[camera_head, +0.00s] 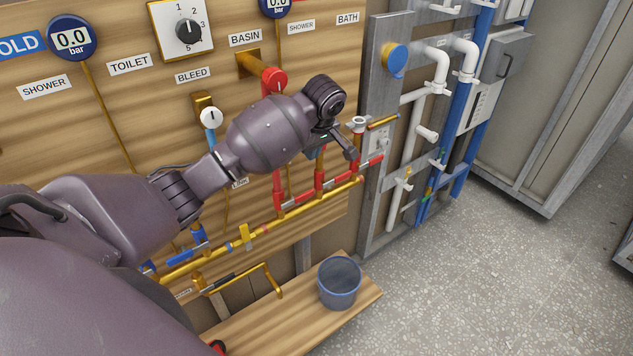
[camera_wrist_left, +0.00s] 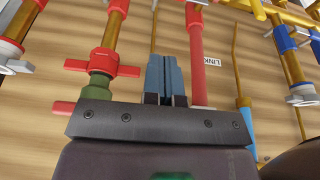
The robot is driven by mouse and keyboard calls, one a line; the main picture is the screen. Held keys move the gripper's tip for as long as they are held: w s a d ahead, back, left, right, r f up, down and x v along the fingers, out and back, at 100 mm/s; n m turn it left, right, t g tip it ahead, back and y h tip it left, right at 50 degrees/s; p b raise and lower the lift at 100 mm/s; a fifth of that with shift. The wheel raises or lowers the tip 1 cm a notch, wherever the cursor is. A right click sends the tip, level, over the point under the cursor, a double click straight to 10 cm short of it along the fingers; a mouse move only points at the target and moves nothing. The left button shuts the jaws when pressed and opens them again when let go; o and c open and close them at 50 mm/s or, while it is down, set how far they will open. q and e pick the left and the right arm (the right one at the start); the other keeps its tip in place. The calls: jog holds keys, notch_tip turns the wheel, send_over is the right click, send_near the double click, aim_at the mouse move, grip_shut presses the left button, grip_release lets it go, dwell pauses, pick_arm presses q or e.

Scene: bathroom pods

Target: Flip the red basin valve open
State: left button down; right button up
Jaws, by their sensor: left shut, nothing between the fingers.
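The BASIN label (camera_head: 246,38) is on the wooden panel, with a red round fitting (camera_head: 273,78) below and right of it. A red pipe (camera_head: 278,190) comes down below this fitting; it also shows in the left wrist view (camera_wrist_left: 199,60). A second red pipe (camera_head: 319,181) stands to its right, with a red valve fitting on it in the left wrist view (camera_wrist_left: 102,68). I cannot tell which part is the basin valve's lever. My left gripper (camera_head: 350,152) is shut and empty in front of the red pipes; its fingers (camera_wrist_left: 165,72) lie between them. My right gripper is not in view.
A brass pipe (camera_head: 265,230) runs along the panel's lower edge. Blue-handled valves (camera_head: 200,243) are at lower left. A bucket (camera_head: 340,283) stands on a wooden bench (camera_head: 290,325). Grey cabinets (camera_head: 545,110) stand at right, with open floor before them.

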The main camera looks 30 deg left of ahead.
aim_at(306, 192)
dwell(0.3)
pick_arm(q)
jog(key=x, duration=0.8)
jog(key=d+p+x, duration=0.1)
jog(key=x, duration=0.3)
jog(key=shift+a+f, duration=0.15)
jog(key=shift+f, duration=0.9)
